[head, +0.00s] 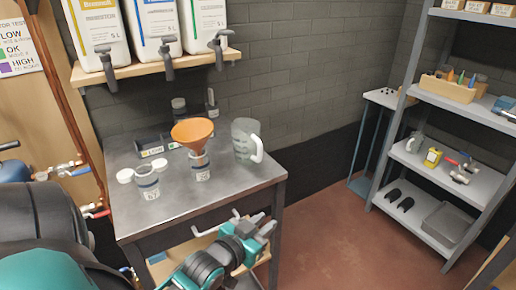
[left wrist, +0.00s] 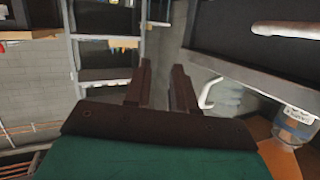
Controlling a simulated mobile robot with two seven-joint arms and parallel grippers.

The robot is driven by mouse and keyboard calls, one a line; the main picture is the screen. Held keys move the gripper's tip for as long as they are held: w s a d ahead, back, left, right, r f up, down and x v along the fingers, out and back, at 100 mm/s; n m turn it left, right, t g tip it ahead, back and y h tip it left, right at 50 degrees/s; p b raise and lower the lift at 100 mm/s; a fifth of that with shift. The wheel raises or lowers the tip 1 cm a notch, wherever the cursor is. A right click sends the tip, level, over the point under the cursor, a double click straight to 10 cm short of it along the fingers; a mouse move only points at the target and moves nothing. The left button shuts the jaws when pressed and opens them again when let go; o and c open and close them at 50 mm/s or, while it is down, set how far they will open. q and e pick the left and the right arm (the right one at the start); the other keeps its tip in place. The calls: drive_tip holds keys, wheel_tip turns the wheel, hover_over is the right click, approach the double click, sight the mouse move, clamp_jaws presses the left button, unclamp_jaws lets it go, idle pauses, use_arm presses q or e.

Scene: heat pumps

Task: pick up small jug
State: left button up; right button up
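A grey translucent jug (head: 243,138) with a white handle stands upright on the right part of the dark metal table (head: 225,193). It also shows in the left wrist view (left wrist: 232,98), right of the fingers. A smaller grey jug-like vessel (head: 414,143) stands on the right-hand shelf unit. I cannot tell which of the two is the small jug. My left gripper (head: 249,226) is in front of the table's front edge, apart from both. In the left wrist view its two dark fingers (left wrist: 161,88) are spread with nothing between them. My right gripper is not in view.
An orange funnel (head: 193,131) sits in a labelled container (head: 200,167), left of the table jug. Another labelled container (head: 147,183) stands further left. Dispenser bottles line a wall shelf (head: 150,66) above. The floor (head: 340,225) between table and shelf unit is clear.

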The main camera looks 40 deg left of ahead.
sight(259, 155)
use_arm(q)
drive_tip(key=a+r+n+t+y+b, duration=0.2)
drive_tip(key=a+r+y, duration=0.2)
drive_tip(key=a+r, duration=0.4)
drive_tip(key=x, duration=0.8)
drive_tip(key=shift+s+a+f, duration=0.15)
drive_tip(key=shift+a+f, duration=0.2)
drive_tip(key=shift+a, duration=0.05)
drive_tip(key=shift+w+a, duration=0.1)
drive_tip(key=shift+w, duration=0.4)
drive_tip(key=shift+x, duration=2.5)
drive_tip(key=shift+r, duration=0.15)
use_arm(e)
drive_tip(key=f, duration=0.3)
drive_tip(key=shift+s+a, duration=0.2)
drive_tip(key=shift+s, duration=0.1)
use_arm(q)
drive_tip(key=shift+c, duration=0.4)
clamp_jaws()
